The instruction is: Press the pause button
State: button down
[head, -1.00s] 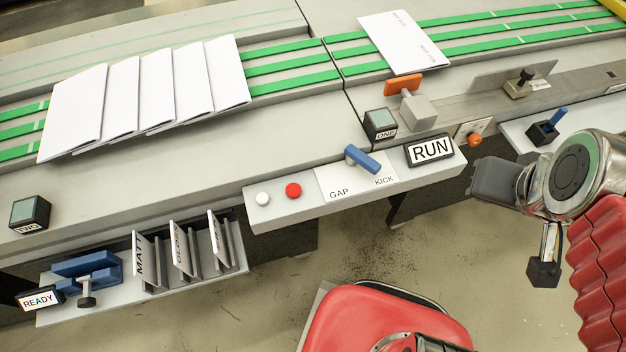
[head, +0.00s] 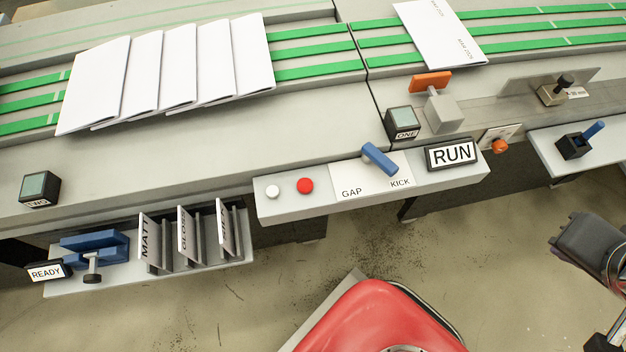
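No button in view carries the word pause. A round red button (head: 305,185) and a round white button (head: 272,191) sit side by side at the left end of a grey control shelf (head: 325,203). A blue lever (head: 380,158) stands to their right on a white plate marked GAP and KICK. A RUN sign (head: 451,154) is at the shelf's right end. My gripper (head: 566,240) is at the right edge, over the floor, well right of the buttons and touching nothing. Its fingers look dark and blocky, and I cannot tell whether they are apart.
White folded sheets (head: 165,75) lie overlapped on green belts. Dark boxes labelled ONE (head: 403,122) and TWO (head: 40,189) stand on the machine. A rack marked MATT, GLOSS and SILK (head: 190,240) and a READY sign (head: 46,272) are lower left. An orange knob (head: 499,146) is right of RUN.

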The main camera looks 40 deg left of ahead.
aim_at(304, 185)
jog(key=z, duration=0.05)
jog(key=k, duration=1.55)
jog(key=u, duration=1.75)
jog(key=i, duration=1)
jog(key=u, duration=0.05)
